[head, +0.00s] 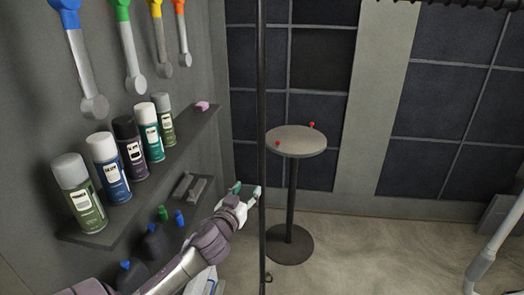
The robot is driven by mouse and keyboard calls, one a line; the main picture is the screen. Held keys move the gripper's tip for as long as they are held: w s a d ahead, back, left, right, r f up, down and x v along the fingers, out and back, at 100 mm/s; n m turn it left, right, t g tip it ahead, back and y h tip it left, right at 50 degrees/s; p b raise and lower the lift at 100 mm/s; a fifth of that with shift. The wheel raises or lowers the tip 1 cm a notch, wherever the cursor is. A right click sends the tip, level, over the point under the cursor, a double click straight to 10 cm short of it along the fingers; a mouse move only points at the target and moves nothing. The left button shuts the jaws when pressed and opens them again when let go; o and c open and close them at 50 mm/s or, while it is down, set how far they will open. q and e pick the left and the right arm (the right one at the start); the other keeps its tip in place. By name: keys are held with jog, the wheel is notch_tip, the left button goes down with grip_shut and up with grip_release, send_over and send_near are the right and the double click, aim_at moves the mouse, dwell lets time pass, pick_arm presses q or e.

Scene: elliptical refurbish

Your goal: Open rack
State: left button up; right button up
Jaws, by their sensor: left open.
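A thin dark vertical bar (262,90) runs from the top of the head view to near the bottom. I cannot tell whether it is part of the rack. A dark wall shelf (105,236) with several spray cans (130,150) is on the left. My left gripper (247,191) is open, right of the shelf and low in the middle of the view. Its fingertips are close beside the bar, and a finger appears to overlap or touch it; the contact is unclear. Nothing shows between the fingers. My right gripper is not in view.
Several wrenches (131,50) with coloured ends hang above the cans. Bottles with blue and green caps (158,238) stand below the shelf. A round table (296,141) with two small red-topped items stands behind the bar. Open floor (375,245) lies to the right.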

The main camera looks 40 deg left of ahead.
aim_at(260, 160)
pick_arm(q)
jog(key=shift+t, duration=0.3)
jog(key=w+a+r+p, duration=0.1)
jog(key=w, duration=0.2)
jog(key=w+a+r, duration=0.1)
jog(key=w+a, duration=0.1)
jog(key=w, duration=0.2)
jog(key=w+a+r+p, duration=0.1)
jog(key=w, duration=0.3)
jog(key=shift+w+a+p, duration=0.15)
jog(key=shift+a+p, duration=0.1)
jog(key=shift+p, duration=0.05)
jog(key=shift+w+a, duration=0.2)
jog(key=shift+w, duration=0.45)
jog(key=shift+c, duration=0.4)
grip_shut()
